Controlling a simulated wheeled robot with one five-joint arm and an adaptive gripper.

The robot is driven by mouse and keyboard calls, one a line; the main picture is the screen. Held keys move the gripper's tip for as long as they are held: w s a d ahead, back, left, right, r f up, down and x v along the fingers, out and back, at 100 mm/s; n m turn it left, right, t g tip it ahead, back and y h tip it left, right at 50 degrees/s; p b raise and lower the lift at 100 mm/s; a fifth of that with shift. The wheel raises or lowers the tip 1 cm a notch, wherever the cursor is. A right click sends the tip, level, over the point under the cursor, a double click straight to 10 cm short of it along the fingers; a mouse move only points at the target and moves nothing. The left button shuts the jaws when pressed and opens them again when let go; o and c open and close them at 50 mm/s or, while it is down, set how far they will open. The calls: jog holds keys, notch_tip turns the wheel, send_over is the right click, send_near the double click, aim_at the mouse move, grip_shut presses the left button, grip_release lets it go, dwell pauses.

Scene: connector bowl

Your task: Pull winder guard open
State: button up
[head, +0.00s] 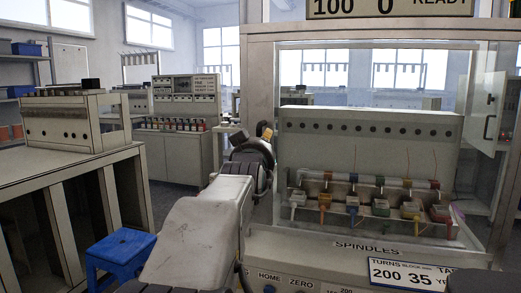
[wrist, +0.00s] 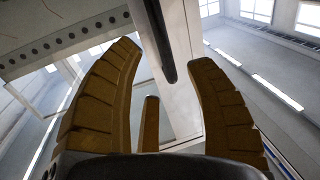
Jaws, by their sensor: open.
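The winder guard (head: 262,75) is a pale frame with a clear panel in front of the spindle machine in the head view. It looks closed, though the clear panel is hard to make out. In the wrist view, a dark rounded bar (wrist: 158,40), which looks like the guard's handle, runs along a pale post (wrist: 183,75). My gripper (head: 265,131) is at the left side of the frame. It is open, with tan ribbed fingers on either side of the bar in the wrist view (wrist: 167,52). I cannot tell whether a finger touches it. My arm hides the frame's lower left.
Colored spindle blocks (head: 381,207) sit in a row behind the guard. A control panel with a turns label (head: 408,273) is below. A blue stool (head: 120,250) stands on the floor at left, beside a workbench (head: 60,168). Open floor lies between bench and machine.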

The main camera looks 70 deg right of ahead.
jog(key=x, duration=0.6)
jog(key=shift+b, duration=0.3)
jog(key=shift+c, duration=0.2)
grip_shut()
dwell(0.3)
